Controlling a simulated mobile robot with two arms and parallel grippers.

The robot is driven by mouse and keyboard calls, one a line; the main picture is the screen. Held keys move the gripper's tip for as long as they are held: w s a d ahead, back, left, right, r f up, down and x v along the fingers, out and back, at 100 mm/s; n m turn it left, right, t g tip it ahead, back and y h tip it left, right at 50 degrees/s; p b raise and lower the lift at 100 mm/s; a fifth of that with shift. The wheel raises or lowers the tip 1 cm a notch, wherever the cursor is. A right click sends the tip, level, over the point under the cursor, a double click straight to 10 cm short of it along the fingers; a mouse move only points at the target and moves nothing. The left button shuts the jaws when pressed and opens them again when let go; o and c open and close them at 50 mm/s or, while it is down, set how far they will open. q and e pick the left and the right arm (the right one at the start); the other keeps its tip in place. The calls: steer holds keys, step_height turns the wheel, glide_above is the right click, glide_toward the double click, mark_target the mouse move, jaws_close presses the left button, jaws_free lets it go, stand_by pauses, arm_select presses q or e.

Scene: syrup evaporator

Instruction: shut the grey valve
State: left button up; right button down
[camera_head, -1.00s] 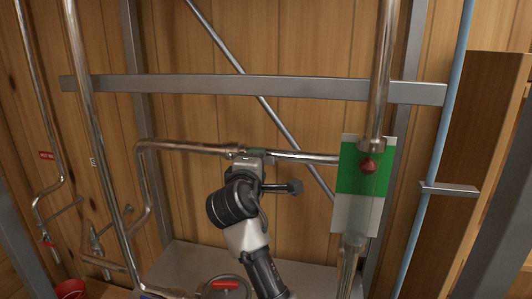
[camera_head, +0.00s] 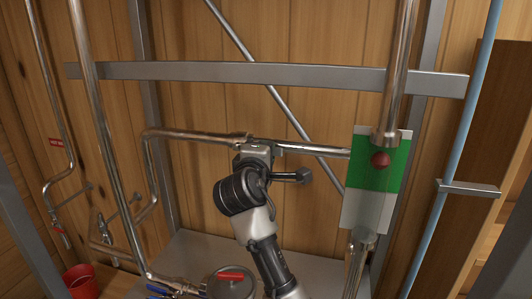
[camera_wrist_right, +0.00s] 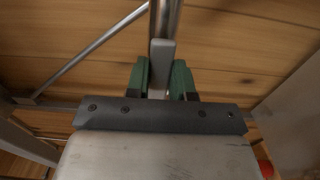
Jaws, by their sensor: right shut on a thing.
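The grey valve's handle (camera_wrist_right: 161,55) shows in the right wrist view as a flat grey lever. It lies roughly in line with the shiny metal pipe (camera_wrist_right: 167,18). My right gripper (camera_wrist_right: 165,80) has its green fingers on either side of the lever and is shut on it. In the head view, my right gripper (camera_head: 257,146) is at the horizontal pipe (camera_head: 190,135) in front of the wooden wall. There it hides most of the valve. My left gripper is not in view.
A grey crossbar (camera_head: 200,71) runs above. Below are a round pot with a red handle (camera_head: 231,276) and a red bucket (camera_head: 80,282). Vertical pipes stand at left.

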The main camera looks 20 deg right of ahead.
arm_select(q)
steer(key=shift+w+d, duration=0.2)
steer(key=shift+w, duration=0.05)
arm_select(e)
steer(key=shift+w+a+r+n, duration=0.1)
steer(key=shift+a+r+n, duration=0.05)
steer(key=shift+r+n, duration=0.85)
steer(key=shift+w+a+r+n, duration=0.15)
steer(key=shift+r+n, duration=0.5)
steer(key=shift+n, duration=0.6)
steer(key=shift+w+a+r+n, duration=0.1)
steer(key=shift+a+r+n, duration=0.05)
steer(key=shift+r+n, duration=0.85)
steer(key=shift+f+n, duration=0.1)
steer(key=shift+n, duration=0.15)
steer(key=c, duration=1.3)
jaws_free()
steer(key=o, duration=0.3)
steer(key=shift+w+d+f, duration=0.2)
steer(key=shift+f, duration=0.05)
arm_select(q)
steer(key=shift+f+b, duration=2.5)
steer(key=shift+b, duration=0.05)
arm_select(e)
steer(key=shift+o, duration=0.2)
steer(key=v, duration=1)
steer(key=shift+s+a, duration=0.25)
